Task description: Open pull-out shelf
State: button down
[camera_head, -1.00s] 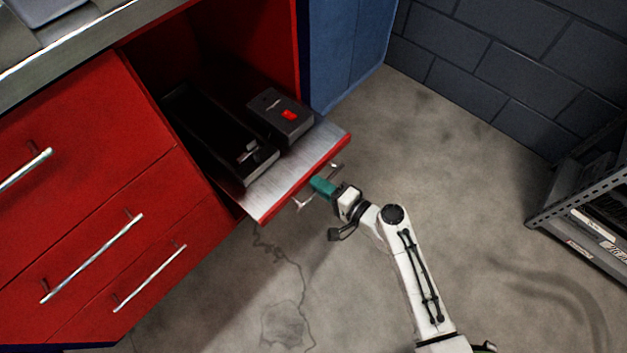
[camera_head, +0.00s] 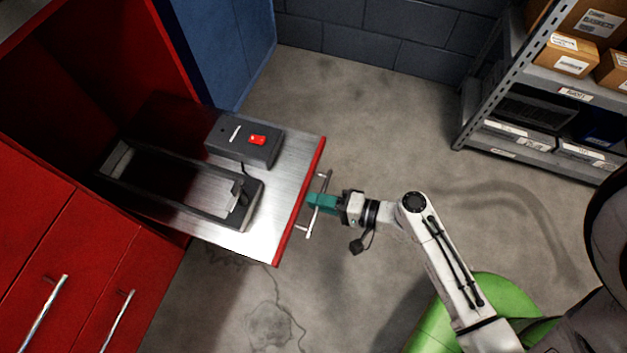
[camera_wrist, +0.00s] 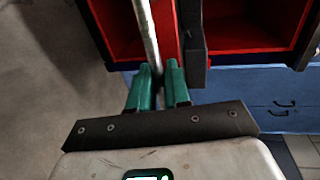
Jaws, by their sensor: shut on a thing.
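The pull-out shelf (camera_head: 265,227) is a metal-topped board with a red front edge, and it sticks far out of the red cabinet. Its silver bar handle (camera_head: 319,203) runs along the red front. My gripper (camera_head: 318,203) is shut on the handle, with its teal fingers around the bar. In the wrist view the handle (camera_wrist: 147,35) passes between the two teal fingers (camera_wrist: 158,88). A black rectangular frame (camera_head: 180,205) and a dark box with a red switch (camera_head: 243,141) lie on the shelf.
Red drawers (camera_head: 60,260) with silver handles are at the lower left. A blue cabinet (camera_head: 222,45) stands behind the red one. A metal rack (camera_head: 520,110) with boxes stands at the right. Bare concrete floor (camera_head: 380,120) lies between the shelf and the rack.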

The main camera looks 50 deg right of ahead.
jog(key=c, duration=1.3)
grip_release()
jog(key=shift+c, duration=0.2)
jog(key=p+v, duration=0.1)
jog(key=v, duration=0.9)
jog(key=shift+s+d+p, duration=0.15)
jog(key=shift+s+p, duration=0.15)
jog(key=shift+s, duration=0.1)
